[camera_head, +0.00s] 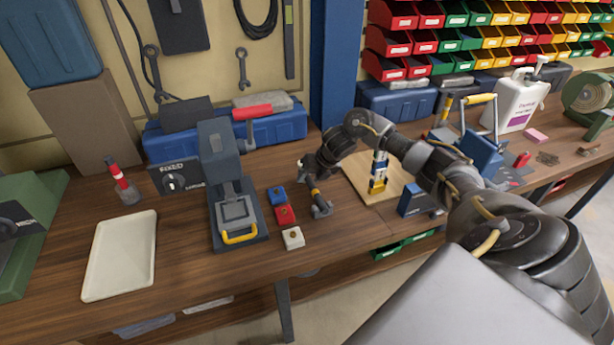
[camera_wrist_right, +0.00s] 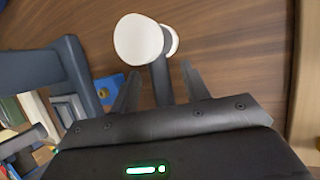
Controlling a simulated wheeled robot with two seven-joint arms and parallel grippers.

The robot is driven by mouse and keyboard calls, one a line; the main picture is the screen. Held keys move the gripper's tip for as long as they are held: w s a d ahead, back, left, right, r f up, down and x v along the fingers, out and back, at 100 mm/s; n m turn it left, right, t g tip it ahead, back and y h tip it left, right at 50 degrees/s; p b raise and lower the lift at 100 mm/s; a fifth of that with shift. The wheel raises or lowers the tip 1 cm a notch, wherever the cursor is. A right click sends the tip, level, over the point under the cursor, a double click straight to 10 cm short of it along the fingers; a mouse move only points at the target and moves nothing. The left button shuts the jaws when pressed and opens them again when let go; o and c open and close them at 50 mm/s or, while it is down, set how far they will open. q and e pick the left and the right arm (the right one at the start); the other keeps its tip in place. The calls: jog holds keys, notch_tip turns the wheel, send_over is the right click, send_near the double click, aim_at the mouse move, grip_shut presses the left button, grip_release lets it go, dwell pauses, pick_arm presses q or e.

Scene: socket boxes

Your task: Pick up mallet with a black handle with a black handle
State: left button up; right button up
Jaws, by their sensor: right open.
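The mallet shows in the right wrist view, with a rounded white head (camera_wrist_right: 138,40) and a black handle (camera_wrist_right: 162,82). It is over the wooden bench. My right gripper (camera_wrist_right: 160,88) is open, with one dark finger on each side of the handle; I cannot tell whether either touches it. The lower end of the handle is hidden by the gripper body. In the head view my right gripper (camera_head: 313,182) is low over the bench, right of the small coloured boxes. I cannot make out the mallet clearly there. My left gripper is not in view.
Red (camera_head: 285,214), blue (camera_head: 277,196) and white (camera_head: 293,238) socket boxes stand left of the gripper, beside a grey press (camera_head: 222,150). A wooden board (camera_head: 356,176) lies to its right. A cream tray (camera_head: 98,285) lies at the left. The bench's front edge is close.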

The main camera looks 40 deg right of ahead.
jog(key=shift+c, duration=0.5)
grip_shut()
jog(key=shift+w, duration=0.1)
